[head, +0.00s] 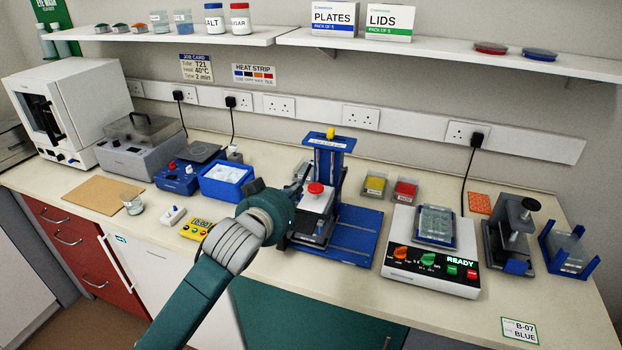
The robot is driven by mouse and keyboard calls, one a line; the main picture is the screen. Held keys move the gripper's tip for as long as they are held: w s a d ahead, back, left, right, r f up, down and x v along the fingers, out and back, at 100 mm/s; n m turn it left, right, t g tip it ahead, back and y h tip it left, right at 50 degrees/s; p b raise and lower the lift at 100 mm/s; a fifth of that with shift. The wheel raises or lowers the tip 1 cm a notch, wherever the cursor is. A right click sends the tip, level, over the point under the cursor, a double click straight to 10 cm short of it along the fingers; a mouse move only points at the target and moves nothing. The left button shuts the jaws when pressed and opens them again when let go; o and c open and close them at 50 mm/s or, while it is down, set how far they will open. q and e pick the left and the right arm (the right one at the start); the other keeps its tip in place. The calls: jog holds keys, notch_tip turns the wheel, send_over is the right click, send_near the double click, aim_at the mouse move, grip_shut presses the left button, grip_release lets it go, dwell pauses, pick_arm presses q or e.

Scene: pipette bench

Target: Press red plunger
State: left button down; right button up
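The red plunger (316,188) is a round red cap on top of a white block (315,203). The block stands at the front of a blue stand (334,160) with a yellow knob on top. My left gripper (299,190) is at the left side of the white block, close to the red plunger. Its dark fingers are small and partly hidden by my wrist, so whether they touch the block or are open cannot be told. My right gripper is not in view.
A white machine (432,262) reading READY stands right of the stand. A black press (512,235) and a blue rack (567,250) are further right. A blue tray (226,181), yellow timer (196,229) and glass beaker (131,203) lie left. A shelf runs above.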

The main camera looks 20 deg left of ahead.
pick_arm(q)
jog(key=shift+w+d+r, duration=0.1)
jog(key=shift+w+r, duration=0.1)
jog(key=shift+r, duration=0.55)
jog(key=p, duration=0.4)
send_over(316, 194)
jog(key=s+a, duration=0.1)
jog(key=s, duration=0.1)
notch_tip(316, 194, down, 2)
notch_tip(316, 194, down, 3)
jog(key=shift+w, duration=0.1)
jog(key=shift+f+p, duration=0.35)
jog(key=shift+f, duration=0.4)
